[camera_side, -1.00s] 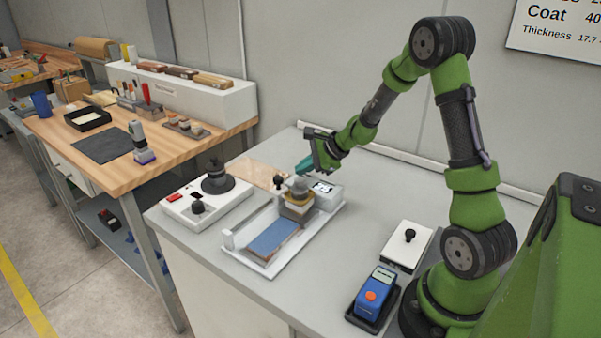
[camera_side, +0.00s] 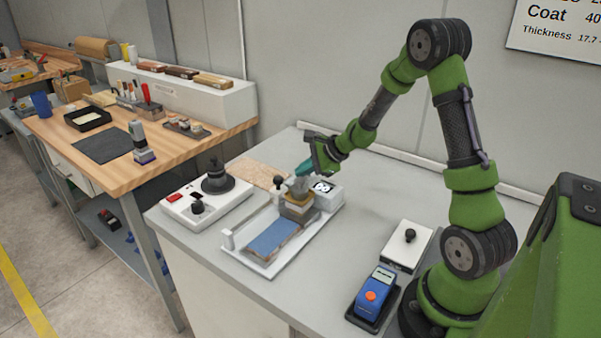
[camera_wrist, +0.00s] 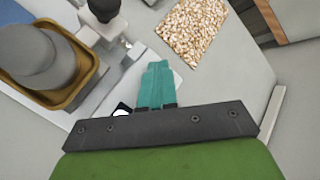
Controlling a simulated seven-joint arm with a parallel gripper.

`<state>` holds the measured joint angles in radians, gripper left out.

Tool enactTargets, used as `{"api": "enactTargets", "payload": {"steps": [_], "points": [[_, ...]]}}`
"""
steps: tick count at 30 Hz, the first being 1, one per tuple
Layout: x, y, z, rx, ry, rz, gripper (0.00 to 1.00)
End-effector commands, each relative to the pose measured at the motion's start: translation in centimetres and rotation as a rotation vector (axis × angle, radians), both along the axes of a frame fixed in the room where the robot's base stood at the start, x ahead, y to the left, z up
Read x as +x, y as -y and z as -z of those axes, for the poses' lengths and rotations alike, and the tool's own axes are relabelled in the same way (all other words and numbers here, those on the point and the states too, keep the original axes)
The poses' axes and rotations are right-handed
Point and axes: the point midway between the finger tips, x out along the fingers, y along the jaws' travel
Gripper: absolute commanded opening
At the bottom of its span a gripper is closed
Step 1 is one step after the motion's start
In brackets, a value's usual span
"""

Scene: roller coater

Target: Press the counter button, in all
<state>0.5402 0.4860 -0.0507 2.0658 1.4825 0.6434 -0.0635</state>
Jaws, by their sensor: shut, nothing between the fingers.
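The roller coater is a white tray (camera_side: 262,268) on the grey bench, with a blue panel (camera_side: 273,238) and a stacked block with a grey top (camera_side: 298,202). A small white box (camera_side: 332,200) with a black-and-white face, apparently the counter, sits at its far right end. My gripper (camera_side: 301,170) has teal fingers, shut and empty, pointing down behind the block and beside the box. In the wrist view my gripper (camera_wrist: 155,68) is over a white surface, covering much of the box. I cannot make out the button or whether the fingers touch it.
A black knob (camera_side: 278,182) stands close to my fingertips. A white unit with dark knobs (camera_side: 206,202) is to the left, and a speckled board (camera_side: 258,174) lies behind. A blue meter (camera_side: 374,291) and white box (camera_side: 407,246) are near my base.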

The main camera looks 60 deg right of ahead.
Motion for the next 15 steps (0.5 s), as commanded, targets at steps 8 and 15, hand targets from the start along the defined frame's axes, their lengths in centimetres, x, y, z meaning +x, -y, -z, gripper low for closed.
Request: {"api": "enactTargets", "payload": {"steps": [8, 15], "points": [[0.0, 0.0, -0.3, -0.001, -0.001, -0.001, 0.00], [0.0, 0.0, -1.5, -0.001, -0.001, -0.002, 0.00]]}}
